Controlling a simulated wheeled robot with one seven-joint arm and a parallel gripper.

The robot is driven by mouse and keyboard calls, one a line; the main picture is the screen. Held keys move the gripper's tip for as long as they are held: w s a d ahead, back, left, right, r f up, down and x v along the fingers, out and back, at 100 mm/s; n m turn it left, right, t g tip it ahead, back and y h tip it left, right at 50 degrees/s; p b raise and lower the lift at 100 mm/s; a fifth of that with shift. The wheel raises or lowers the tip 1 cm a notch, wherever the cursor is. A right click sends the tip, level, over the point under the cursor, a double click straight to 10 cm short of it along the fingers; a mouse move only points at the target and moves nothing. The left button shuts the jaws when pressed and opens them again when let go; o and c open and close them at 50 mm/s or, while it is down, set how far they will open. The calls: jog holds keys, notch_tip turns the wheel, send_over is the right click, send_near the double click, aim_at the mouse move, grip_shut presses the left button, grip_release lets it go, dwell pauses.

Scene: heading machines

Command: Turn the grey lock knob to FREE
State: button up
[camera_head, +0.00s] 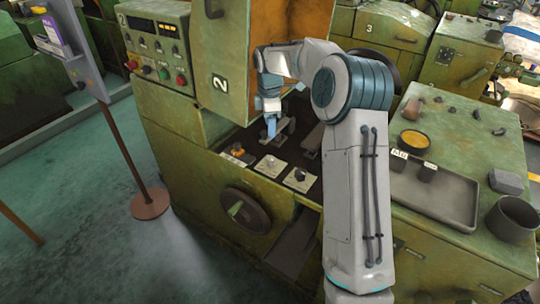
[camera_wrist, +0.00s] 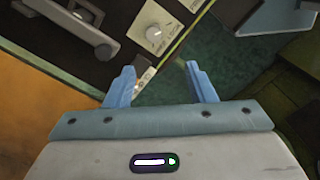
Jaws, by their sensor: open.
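In the wrist view a grey round knob (camera_wrist: 153,32) on a pale plate lies beyond the fingertips. Another plate (camera_wrist: 144,78) is partly hidden by the left finger. My gripper (camera_head: 271,126) (camera_wrist: 160,68) is open and empty, above and behind the knobs, apart from them.
A metal lever (camera_head: 285,128) stands close beside my gripper; a lever also shows in the wrist view (camera_wrist: 85,28). The orange panel (camera_head: 285,25) rises behind. A handwheel (camera_head: 244,211) is on the front below. A tray (camera_head: 440,192) lies right of my arm.

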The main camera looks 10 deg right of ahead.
aim_at(270, 158)
jog(key=shift+n, duration=0.3)
jog(key=f, duration=0.5)
jog(key=w+f, duration=0.1)
jog(key=f, duration=0.4)
jog(key=f+p, duration=0.1)
jog(key=f, duration=0.4)
jog(key=shift+w+d, duration=0.2)
jog(key=c, duration=1)
jog(key=shift+a, duration=0.15)
